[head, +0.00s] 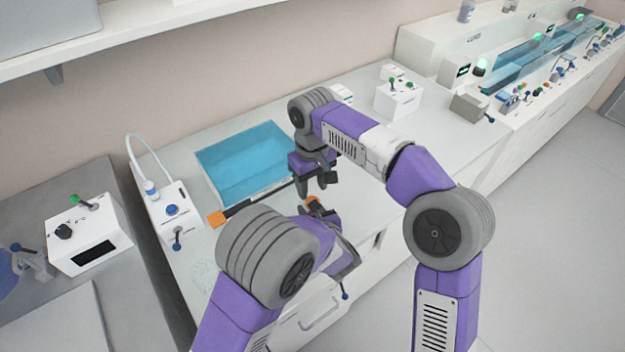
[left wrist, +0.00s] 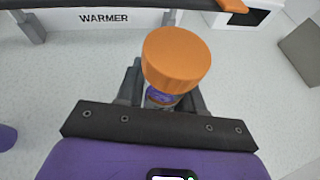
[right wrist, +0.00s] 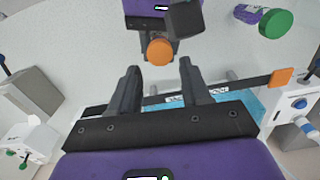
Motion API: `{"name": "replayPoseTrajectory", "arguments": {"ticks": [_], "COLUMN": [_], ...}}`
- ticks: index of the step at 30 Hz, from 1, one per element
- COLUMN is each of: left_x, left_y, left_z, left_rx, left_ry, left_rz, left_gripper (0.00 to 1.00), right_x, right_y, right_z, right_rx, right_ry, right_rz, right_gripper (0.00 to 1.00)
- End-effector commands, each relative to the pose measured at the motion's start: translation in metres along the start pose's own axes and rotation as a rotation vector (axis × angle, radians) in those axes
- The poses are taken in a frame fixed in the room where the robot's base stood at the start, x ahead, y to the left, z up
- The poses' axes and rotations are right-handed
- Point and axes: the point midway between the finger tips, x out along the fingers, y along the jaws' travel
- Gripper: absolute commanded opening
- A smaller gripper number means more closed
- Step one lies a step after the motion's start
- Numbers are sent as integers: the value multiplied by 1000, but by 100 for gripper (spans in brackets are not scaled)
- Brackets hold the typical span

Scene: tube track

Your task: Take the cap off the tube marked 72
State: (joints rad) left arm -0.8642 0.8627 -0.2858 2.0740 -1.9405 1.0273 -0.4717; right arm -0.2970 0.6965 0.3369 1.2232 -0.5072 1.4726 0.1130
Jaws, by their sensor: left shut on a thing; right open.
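An orange cap (left wrist: 177,58) sits on a tube whose small purple part (left wrist: 162,97) shows below it in the left wrist view. No number can be read on the tube. My left gripper (left wrist: 163,104) is shut around the tube below the cap. The cap (head: 312,200) also shows in the head view, under my right gripper (head: 315,190), where much of my left gripper is hidden. In the right wrist view my right gripper (right wrist: 161,80) is open and empty, its fingers pointing toward the cap (right wrist: 159,51), which is apart from them.
A blue basin (head: 245,160) lies behind the grippers, with an orange-ended dark bar (head: 236,211) along its front. A white device with a blue knob (head: 172,210) stands at left. In the right wrist view a green-capped, purple-marked container (right wrist: 275,23) shows at top right.

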Motion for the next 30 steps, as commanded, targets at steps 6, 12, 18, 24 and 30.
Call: {"name": "replayPoseTrajectory", "arguments": {"ticks": [6, 12, 18, 24, 30], "left_x": [0, 0, 0, 0, 0], "left_y": [0, 0, 0, 0, 0], "left_z": [0, 0, 0, 0, 0], "left_rx": [0, 0, 0, 0, 0], "left_ry": [0, 0, 0, 0, 0], "left_rz": [0, 0, 0, 0, 0], "left_gripper": [0, 0, 0, 0, 0], "right_x": [-11, -21, -28, -29, -6], "right_y": [0, 0, 0, 0, 1], "right_z": [-1, 0, 0, 0, 1], "right_rx": [375, 745, 1010, 1119, 1128], "right_ry": [1, 1, 0, -2, -6], "right_rz": [0, 0, 0, 1, 3], "right_gripper": [47, 47, 47, 47, 47]}}
